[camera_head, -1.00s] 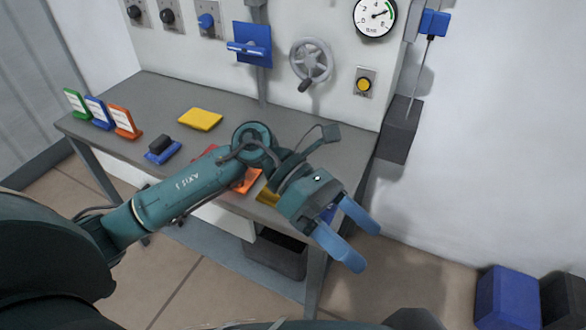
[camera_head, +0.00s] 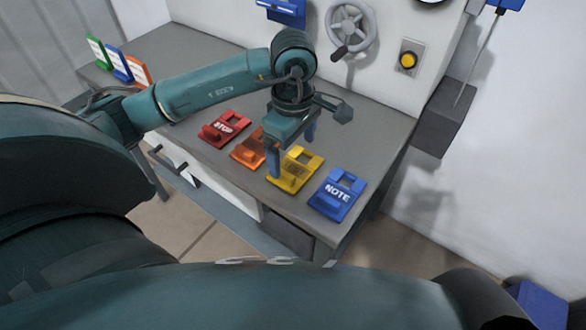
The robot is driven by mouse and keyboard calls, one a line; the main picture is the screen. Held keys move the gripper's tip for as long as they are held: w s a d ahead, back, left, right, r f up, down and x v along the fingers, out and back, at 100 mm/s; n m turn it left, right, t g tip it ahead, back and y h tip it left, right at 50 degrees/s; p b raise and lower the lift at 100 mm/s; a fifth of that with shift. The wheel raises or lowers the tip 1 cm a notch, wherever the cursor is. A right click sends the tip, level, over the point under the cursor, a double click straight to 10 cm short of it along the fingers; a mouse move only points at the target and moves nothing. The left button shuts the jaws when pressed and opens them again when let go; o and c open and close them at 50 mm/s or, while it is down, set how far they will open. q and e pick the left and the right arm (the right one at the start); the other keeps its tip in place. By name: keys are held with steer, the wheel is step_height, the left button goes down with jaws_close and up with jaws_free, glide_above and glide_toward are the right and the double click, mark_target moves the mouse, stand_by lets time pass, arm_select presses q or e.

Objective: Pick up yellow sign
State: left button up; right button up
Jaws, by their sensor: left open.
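The yellow sign (camera_head: 295,172) lies flat on the grey table near its front edge, with a cut-out at its far end. It is between the orange sign (camera_head: 248,150) on its left and the blue NOTE sign (camera_head: 337,194) on its right. My left gripper (camera_head: 291,150) is open and points down, with its blue fingers by the far left side of the yellow sign. The near finger overlaps the gap between the orange and yellow signs in the picture. I cannot tell the exact height of the fingertips. My right gripper is not in view.
A red STOP sign (camera_head: 223,129) lies left of the orange one. Upright green, blue and orange cards (camera_head: 137,70) stand at the table's left. A handwheel (camera_head: 350,28) and yellow button (camera_head: 408,60) are on the back panel. The table (camera_head: 375,122) is bare at the right rear.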

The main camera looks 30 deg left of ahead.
mark_target(290, 166)
arm_select(q)
steer(key=f, duration=0.4)
steer(key=shift+s+a+f, duration=0.15)
steer(key=shift+s+a, duration=0.05)
steer(key=shift+s, duration=0.15)
steer(key=shift+f, duration=0.55)
steer(key=shift+c, duration=0.5)
steer(key=c, duration=1)
steer(key=shift+r, duration=0.1)
